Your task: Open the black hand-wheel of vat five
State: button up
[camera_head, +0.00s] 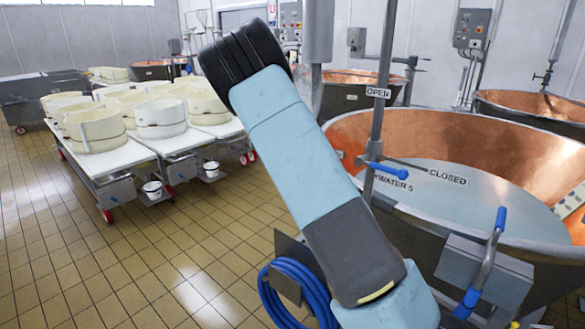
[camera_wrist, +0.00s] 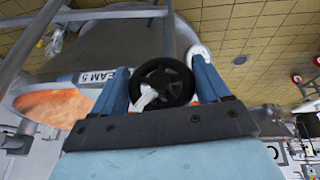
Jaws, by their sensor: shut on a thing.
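The black hand-wheel (camera_wrist: 163,78) shows in the wrist view, a round spoked wheel between my two blue fingers. My gripper (camera_wrist: 160,68) is shut on it, with one finger at each side of the rim. A pale piece shows at the wheel's lower left. A label (camera_wrist: 97,76) reading "EAM 5", its start cut off, is just left of the wheel. In the head view, my arm hides the wheel and my gripper. The copper vat (camera_head: 460,130) stands at the right, with a "WATER 5" label by its rim.
A blue-handled lever (camera_head: 385,170) sits between "OPEN" and "CLOSED" signs on the vat's pipe. Another blue-handled lever (camera_head: 487,262) is at lower right. A coiled blue hose (camera_head: 290,290) hangs beside my arm. White tables (camera_head: 105,158) with cheese moulds stand left; the tiled floor between is clear.

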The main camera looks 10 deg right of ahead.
jog(key=g+h, duration=0.2)
jog(key=n+g+h, duration=0.1)
jog(key=g, duration=0.1)
jog(key=shift+w+d+g+h, duration=0.1)
jog(key=shift+w+g+h, duration=0.05)
jog(key=shift+g+h, duration=0.25)
jog(key=n+g+h, duration=0.1)
jog(key=g+h, duration=0.2)
jog(key=shift+f+n+h, duration=0.1)
jog(key=shift+n+h, duration=0.3)
jog(key=shift+f+g, duration=0.1)
jog(key=shift+g, duration=0.3)
jog(key=o, duration=1)
jog(key=shift+c, duration=0.2)
